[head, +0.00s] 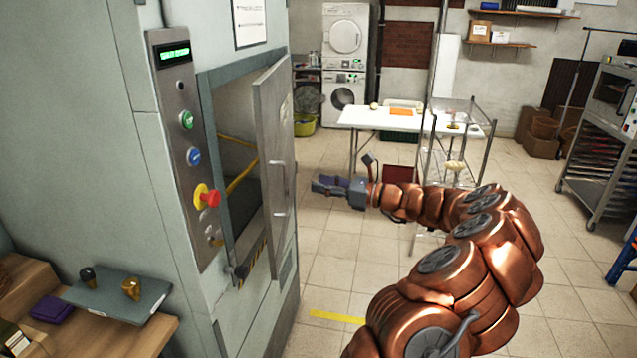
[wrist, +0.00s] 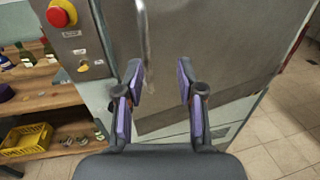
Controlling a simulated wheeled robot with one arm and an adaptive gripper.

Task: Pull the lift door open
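The grey lift door (head: 270,120) stands partly open, swung out from the lift's opening on its left side. Its vertical bar handle (head: 279,188) is on the outer face. In the wrist view the handle (wrist: 145,38) shows ahead of the fingertips, nearer the left finger, with the door panel (wrist: 215,50) behind it. My gripper (head: 318,185) is just right of the door in the head view. In the wrist view my gripper (wrist: 160,80) has its two purple-padded fingers apart with nothing between them. It looks clear of the handle.
The control panel (head: 185,150) with a red stop button (head: 207,196) is left of the opening. A wooden shelf (head: 100,325) stands front left. A wire cart (head: 455,135) and white table (head: 395,119) stand beyond my arm.

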